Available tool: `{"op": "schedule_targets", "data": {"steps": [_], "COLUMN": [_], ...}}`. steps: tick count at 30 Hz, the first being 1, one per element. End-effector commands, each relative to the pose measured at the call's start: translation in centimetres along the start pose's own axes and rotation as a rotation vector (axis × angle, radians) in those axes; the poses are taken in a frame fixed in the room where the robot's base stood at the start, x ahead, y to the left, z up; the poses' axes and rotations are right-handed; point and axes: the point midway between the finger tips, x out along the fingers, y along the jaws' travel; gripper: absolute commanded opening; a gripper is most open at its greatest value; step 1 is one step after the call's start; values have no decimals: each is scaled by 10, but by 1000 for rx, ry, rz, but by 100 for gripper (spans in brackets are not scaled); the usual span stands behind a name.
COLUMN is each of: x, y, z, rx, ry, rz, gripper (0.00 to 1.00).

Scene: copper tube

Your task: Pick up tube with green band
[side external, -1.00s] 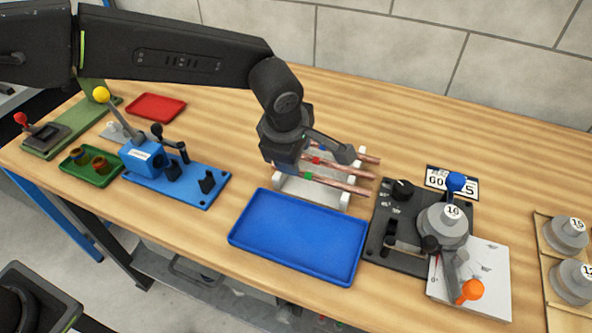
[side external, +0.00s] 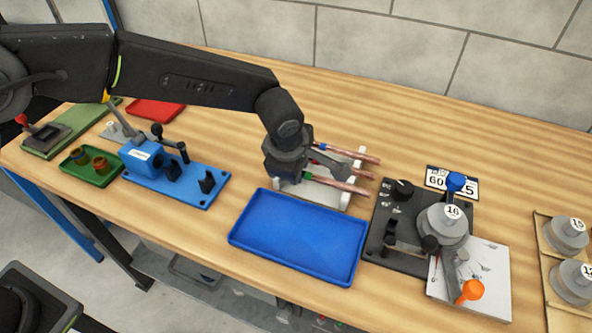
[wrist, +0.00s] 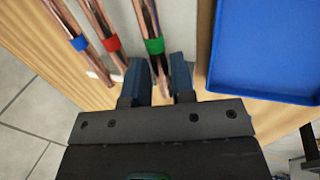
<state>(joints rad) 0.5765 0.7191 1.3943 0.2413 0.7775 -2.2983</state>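The copper tube with the green band (wrist: 155,46) lies nearest the blue tray in the wrist view. My gripper (wrist: 160,68) has its two blue fingers apart, one on each side of this tube, with small gaps visible. All three rest on a pale rack (side external: 325,198).
An empty blue tray (side external: 298,236) lies just in front of the rack. A black bending device (side external: 400,235) with a grey disc stands to the right. A blue fixture (side external: 190,187) stands to the left. The table behind the rack is clear.

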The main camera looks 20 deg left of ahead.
Motion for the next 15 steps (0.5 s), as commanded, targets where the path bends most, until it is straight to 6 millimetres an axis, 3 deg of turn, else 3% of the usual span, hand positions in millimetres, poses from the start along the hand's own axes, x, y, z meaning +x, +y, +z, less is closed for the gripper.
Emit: {"op": "schedule_targets", "data": {"steps": [7,15], "x": [0,-1], "y": [0,0], "z": [0,0], "rx": [0,0], "ry": [0,-1], "rz": [0,1], "gripper": [0,0]}}
